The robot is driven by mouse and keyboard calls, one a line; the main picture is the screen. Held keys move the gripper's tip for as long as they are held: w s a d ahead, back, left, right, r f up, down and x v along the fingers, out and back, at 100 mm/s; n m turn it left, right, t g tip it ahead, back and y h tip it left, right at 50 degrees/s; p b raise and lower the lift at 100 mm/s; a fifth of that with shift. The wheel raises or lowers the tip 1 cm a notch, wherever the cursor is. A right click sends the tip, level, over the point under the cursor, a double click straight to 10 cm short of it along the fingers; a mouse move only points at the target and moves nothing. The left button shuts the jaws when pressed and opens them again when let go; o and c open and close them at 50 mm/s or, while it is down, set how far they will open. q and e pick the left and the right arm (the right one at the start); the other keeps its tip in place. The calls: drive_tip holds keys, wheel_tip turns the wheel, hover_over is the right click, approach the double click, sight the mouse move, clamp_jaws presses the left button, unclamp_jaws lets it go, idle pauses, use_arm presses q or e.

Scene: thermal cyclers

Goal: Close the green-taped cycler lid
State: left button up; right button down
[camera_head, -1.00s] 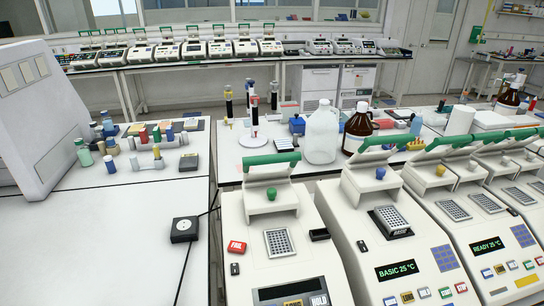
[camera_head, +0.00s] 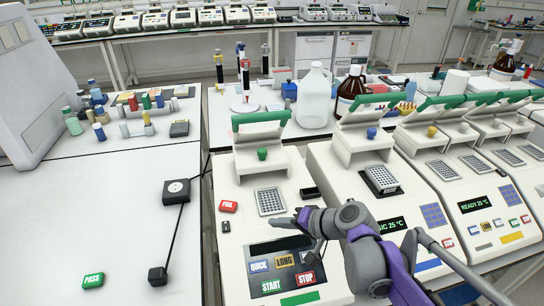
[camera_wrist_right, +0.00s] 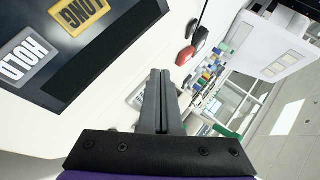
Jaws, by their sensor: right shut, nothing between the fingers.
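The green-taped cycler (camera_head: 240,190) is the white machine nearest the middle, with a green strip (camera_head: 300,298) on its front edge. Its lid (camera_head: 262,135) stands raised at the back, with a green handle bar (camera_head: 262,118) and a green knob (camera_head: 262,154). The sample block (camera_head: 269,201) below is uncovered. My right gripper (camera_head: 284,222) reaches in from the right over this cycler, between block and display, in front of the lid and apart from it. In the wrist view its two fingers (camera_wrist_right: 161,100) are together and empty. My left gripper is not in view.
A second cycler (camera_head: 330,160) with a raised lid and blue knob stands close on the right, with more open cyclers beyond. A white jug (camera_head: 315,95) and brown bottle (camera_head: 350,90) stand behind.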

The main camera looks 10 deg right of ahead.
sight(270, 156)
drive_tip(key=w+d+r+m+t, duration=0.1)
drive_tip(key=w, duration=0.2)
drive_tip(key=w+d+r+m+t+y, duration=0.1)
drive_tip(key=w+d, duration=0.1)
drive_tip(key=w, duration=0.2)
drive_tip(key=w+d+m+t+y+b, duration=0.1)
drive_tip(key=w, duration=0.2)
drive_tip(key=shift+w+d+r, duration=0.15)
drive_tip(key=shift+w+r, duration=0.1)
drive_tip(key=shift+r, duration=0.15)
drive_tip(key=w+d+t, duration=0.1)
drive_tip(key=w+d+r+m+t, duration=0.1)
drive_tip(key=w+d, duration=0.1)
drive_tip(key=w+d+m+t+y, duration=0.1)
drive_tip(key=w, duration=0.1)
drive_tip(key=shift+w+d+r+b, duration=0.2)
drive_tip(key=shift+w+r+b, duration=0.05)
drive_tip(key=shift+r+b, duration=0.1)
drive_tip(key=shift+w+d, duration=0.2)
drive_tip(key=shift+w+a+r, duration=0.15)
drive_tip(key=shift+w+a, duration=0.05)
drive_tip(key=shift+a, duration=0.05)
drive_tip(key=p+x, duration=0.1)
drive_tip(key=x, duration=0.8)
drive_tip(key=shift+w+a, duration=0.1)
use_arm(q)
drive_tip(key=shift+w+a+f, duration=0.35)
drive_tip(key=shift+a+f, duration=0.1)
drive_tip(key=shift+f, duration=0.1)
